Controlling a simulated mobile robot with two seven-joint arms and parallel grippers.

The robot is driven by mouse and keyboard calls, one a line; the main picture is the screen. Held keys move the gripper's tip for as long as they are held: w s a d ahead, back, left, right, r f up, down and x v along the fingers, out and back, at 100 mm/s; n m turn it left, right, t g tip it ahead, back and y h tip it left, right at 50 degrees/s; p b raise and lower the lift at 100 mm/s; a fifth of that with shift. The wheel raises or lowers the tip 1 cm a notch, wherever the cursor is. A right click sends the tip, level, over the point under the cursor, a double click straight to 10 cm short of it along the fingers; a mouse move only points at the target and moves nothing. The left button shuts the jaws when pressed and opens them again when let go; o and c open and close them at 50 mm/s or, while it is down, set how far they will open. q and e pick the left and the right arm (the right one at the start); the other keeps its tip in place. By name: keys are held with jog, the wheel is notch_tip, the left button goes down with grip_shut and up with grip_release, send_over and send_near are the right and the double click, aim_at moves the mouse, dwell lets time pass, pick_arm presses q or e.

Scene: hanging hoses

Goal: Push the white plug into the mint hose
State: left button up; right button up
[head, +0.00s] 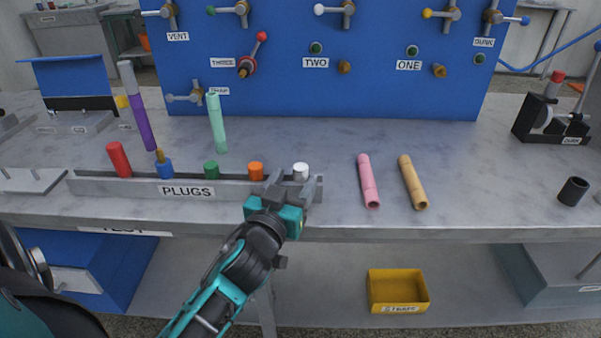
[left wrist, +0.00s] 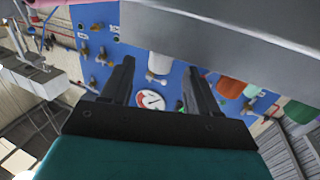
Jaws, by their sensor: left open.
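The white plug (head: 301,171) stands at the right end of the grey plug rack (head: 140,186). My left gripper (head: 291,186) is open at the rack's front, its fingers around the plug's place. In the left wrist view the white plug (left wrist: 158,64) shows between and beyond the two open fingers (left wrist: 158,85); I see no contact. The mint hose (head: 217,125) is a pale green tube, nearly upright, left of the gripper and behind the rack. Its lower end is near the table top; I cannot tell whether it touches. My right gripper is not in view.
A purple hose (head: 146,127) is left of the mint one. Pink (head: 368,182) and tan (head: 412,183) hoses are to the right. A blue panel (head: 290,90) stands behind.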

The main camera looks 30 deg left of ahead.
aim_at(298, 175)
pick_arm(q)
jog(key=x, duration=0.4)
jog(key=shift+w, duration=0.1)
jog(key=c, duration=1)
